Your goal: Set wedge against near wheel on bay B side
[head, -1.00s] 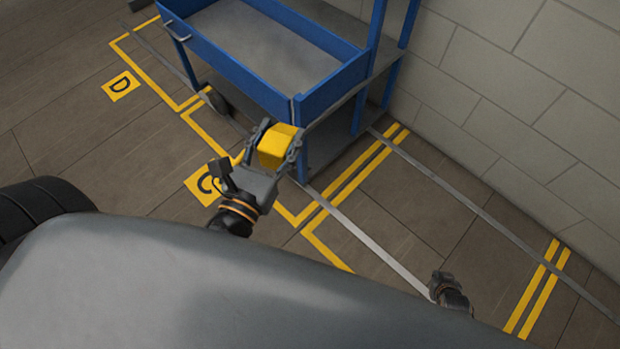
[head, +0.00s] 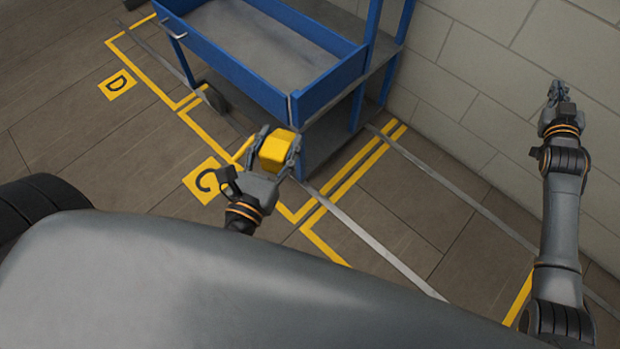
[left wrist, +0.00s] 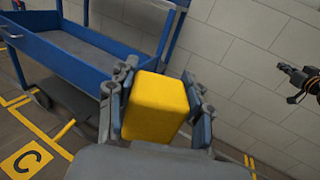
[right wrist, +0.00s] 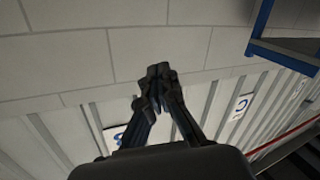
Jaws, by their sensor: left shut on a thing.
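The wedge is a yellow block (head: 275,153), held between the fingers of my left gripper (head: 280,139). It also shows in the left wrist view (left wrist: 155,106), pinched between both fingers. In the head view it overlaps the near corner of the blue cart (head: 285,97); I cannot tell its height above the floor. One dark cart wheel (head: 213,98) shows under the cart's left side. The wheel nearest my left gripper is hidden. My right gripper (head: 558,90) is empty, raised in front of the wall, its fingers together; they also meet in the right wrist view (right wrist: 159,70).
Yellow floor lines mark bays, with a C label (head: 205,181) and a D label (head: 118,84); no B label shows. A pale block wall (head: 480,80) runs behind the cart. Open floor (head: 400,210) lies right of the cart.

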